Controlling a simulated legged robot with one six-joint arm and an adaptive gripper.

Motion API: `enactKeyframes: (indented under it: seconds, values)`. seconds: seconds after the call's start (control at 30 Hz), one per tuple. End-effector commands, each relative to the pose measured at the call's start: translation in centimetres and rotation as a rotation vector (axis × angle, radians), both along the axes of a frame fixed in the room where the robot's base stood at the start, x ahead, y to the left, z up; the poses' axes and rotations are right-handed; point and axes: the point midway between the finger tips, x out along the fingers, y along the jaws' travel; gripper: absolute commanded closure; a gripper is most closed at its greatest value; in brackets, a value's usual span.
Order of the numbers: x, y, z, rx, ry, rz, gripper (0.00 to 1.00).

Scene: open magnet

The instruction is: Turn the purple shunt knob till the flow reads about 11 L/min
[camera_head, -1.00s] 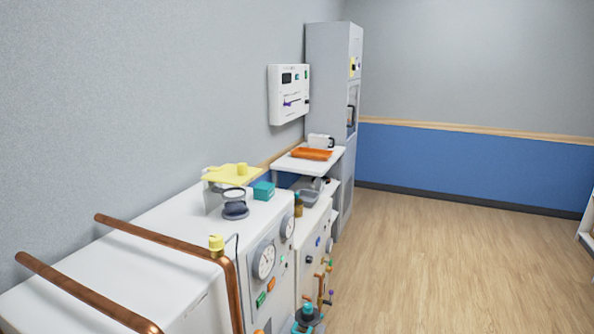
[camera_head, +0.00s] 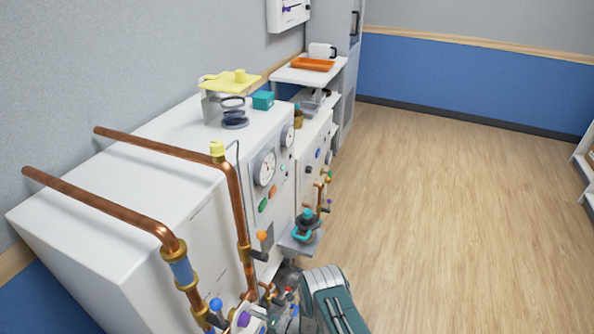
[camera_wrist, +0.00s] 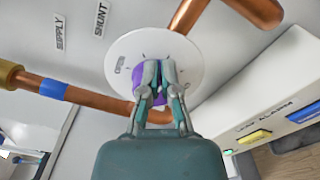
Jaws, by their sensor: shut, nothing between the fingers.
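The purple shunt knob (camera_wrist: 139,80) shows in the wrist view in front of a round white dial plate (camera_wrist: 125,55), behind and left of my fingers. My gripper (camera_wrist: 160,70) is shut, with its fingertips over the knob and nothing between them. Whether they touch the knob I cannot tell. A "SHUNT" label (camera_wrist: 100,18) and a "SUPPLY" label (camera_wrist: 59,32) are on the panel at upper left. In the head view a small purple part (camera_head: 243,320) shows at the bottom edge beside my arm. No flow figure is readable.
Copper pipes (camera_head: 231,190) run down the white cabinet (camera_head: 150,175); another copper pipe (camera_wrist: 85,95) passes close to my gripper. Round gauges (camera_head: 264,167) sit on the cabinet front. A low-alarm panel (camera_wrist: 260,110) is at right in the wrist view.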

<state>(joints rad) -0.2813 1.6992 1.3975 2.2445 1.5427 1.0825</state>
Motion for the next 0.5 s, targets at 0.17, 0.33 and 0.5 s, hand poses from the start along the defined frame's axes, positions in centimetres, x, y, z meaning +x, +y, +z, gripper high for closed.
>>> enactKeyframes:
  seconds: [0.17,0.33,0.5]
  values:
    - [-0.01,-0.02,-0.51,-0.003,0.002,0.002,1.00]
    - [0.03,-0.03,-0.57,-0.003,0.002,0.002,1.00]
    - [0.52,-0.24,-0.48,-0.002,0.002,0.002,1.00]
